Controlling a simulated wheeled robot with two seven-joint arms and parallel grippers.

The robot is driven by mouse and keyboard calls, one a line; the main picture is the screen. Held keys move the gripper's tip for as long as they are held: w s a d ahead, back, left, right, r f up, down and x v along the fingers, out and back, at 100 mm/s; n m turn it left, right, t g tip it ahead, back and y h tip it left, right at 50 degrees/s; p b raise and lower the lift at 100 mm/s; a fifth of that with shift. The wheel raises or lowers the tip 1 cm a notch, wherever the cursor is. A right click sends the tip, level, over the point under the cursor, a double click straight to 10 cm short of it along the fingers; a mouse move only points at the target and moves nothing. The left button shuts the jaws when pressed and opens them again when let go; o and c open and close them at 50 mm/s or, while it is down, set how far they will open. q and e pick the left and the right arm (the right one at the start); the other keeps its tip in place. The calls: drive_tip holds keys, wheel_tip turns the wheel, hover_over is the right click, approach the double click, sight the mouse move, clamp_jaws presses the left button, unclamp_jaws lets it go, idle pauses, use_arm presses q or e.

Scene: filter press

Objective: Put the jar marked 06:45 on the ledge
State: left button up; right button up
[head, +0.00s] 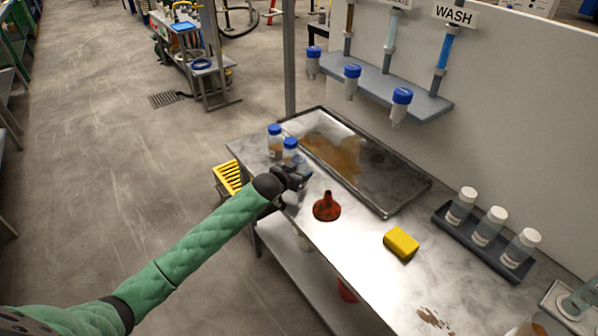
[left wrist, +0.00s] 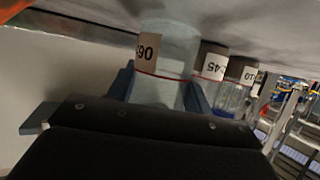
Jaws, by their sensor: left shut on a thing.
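My left gripper (head: 297,174) is low over the near-left end of the steel table, shut on a clear jar (left wrist: 170,55) with a white label. Its label is cut off; I read only "90" or an inverted "06". In the head view the gripper mostly hides this jar. Two blue-capped jars (head: 275,142) (head: 290,152) stand just beyond the gripper. In the left wrist view, two labelled jars (left wrist: 210,68) (left wrist: 236,80) show right of the held one; one label seems to end in "45". A grey ledge (head: 405,88) juts from the white wall panel. My right gripper is not in view.
A red funnel (head: 327,208) and a yellow sponge (head: 401,243) are on the table (head: 350,250). A stained metal tray (head: 405,195) lies behind them. A dark rack (head: 470,235) holds white-capped jars at right. Blue-capped containers (head: 352,80) line the ledge's front, below pipes.

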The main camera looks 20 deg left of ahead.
use_arm(q)
drive_tip(key=o, duration=0.8)
drive_tip(key=shift+f, duration=0.1)
drive_tip(key=shift+s, duration=0.1)
drive_tip(key=shift+s+a+r, duration=0.15)
drive_tip(key=shift+s+r, duration=0.05)
drive_tip(key=shift+s, duration=0.15)
drive_tip(key=b+v, duration=0.3)
drive_tip(key=v, duration=0.8)
drive_tip(key=shift+r, duration=0.1)
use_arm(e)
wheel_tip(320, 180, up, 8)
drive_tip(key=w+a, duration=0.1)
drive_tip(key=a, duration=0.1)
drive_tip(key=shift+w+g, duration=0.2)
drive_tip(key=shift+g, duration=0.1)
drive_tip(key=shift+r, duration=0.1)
